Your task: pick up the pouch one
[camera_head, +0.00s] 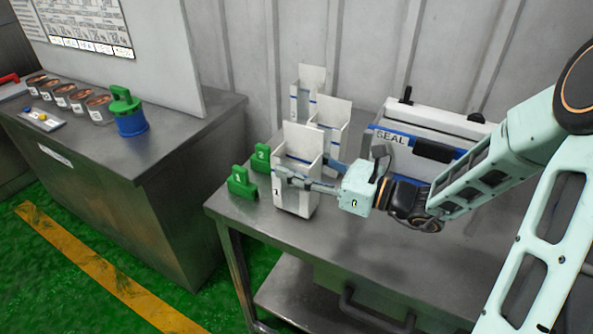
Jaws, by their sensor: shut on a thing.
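Pouch one (291,198), a white open-topped pouch with a blue line and a "1" low on its front, is upright at the near left of the metal table. My gripper (303,169) reaches it from the right, with one finger across its near face and the other partly hidden behind it. The gripper is shut on the pouch. I cannot tell whether its base touches the table.
Two more white pouches (309,80) (331,112) stand behind. Green clips (242,184) (263,158) sit to the left on the table (270,232). A sealer (432,125) marked "SEAL" is behind my wrist. A left counter (190,130) holds a blue jar (131,122) and several tins.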

